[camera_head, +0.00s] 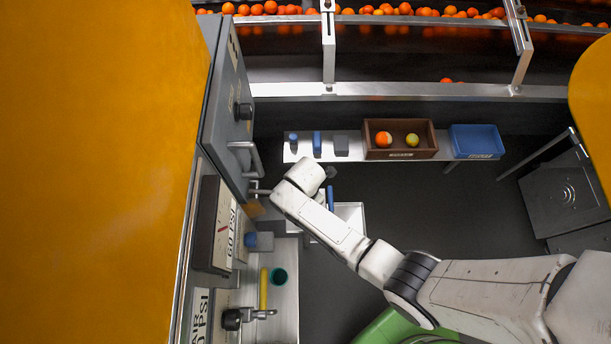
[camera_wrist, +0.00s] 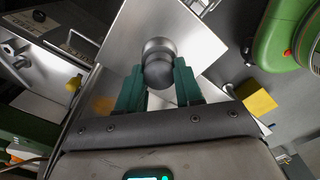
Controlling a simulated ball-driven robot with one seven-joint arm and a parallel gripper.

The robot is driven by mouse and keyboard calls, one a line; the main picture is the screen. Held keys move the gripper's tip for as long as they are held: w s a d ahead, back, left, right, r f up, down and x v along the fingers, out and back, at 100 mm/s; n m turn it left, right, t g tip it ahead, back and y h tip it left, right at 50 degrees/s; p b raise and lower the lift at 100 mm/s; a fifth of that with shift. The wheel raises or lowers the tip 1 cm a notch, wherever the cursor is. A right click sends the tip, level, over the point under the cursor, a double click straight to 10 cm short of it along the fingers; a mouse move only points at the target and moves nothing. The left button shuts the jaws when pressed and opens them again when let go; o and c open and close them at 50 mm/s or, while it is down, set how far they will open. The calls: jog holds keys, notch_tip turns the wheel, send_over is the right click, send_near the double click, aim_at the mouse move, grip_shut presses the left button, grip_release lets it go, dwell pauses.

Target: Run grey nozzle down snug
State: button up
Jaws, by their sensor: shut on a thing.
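In the wrist view the grey nozzle (camera_wrist: 158,72), dark and rounded, sits between the two green fingers of my gripper (camera_wrist: 158,84). The fingers are shut on it from both sides. A lighter metallic collar or rim (camera_wrist: 157,46) shows just beyond it, over a bright metal plate (camera_wrist: 196,38). I cannot tell whether the nozzle is seated or how snug it is. In the head view my wrist covers the gripper and the nozzle, beside the grey cabinet (camera_head: 226,110) with its handles.
A shelf (camera_head: 303,157) at the back holds small blue and grey pieces, a brown box (camera_head: 400,155) with two balls, and a blue bin (camera_head: 476,140). Dark floor (camera_head: 425,205) is clear.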

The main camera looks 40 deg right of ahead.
jog(key=shift+m, duration=0.3)
jog(key=shift+m, duration=0.3)
jog(key=o, duration=0.9)
jog(key=shift+r, duration=0.1)
notch_tip(320, 180, up, 12)
jog(key=shift+f, duration=0.15)
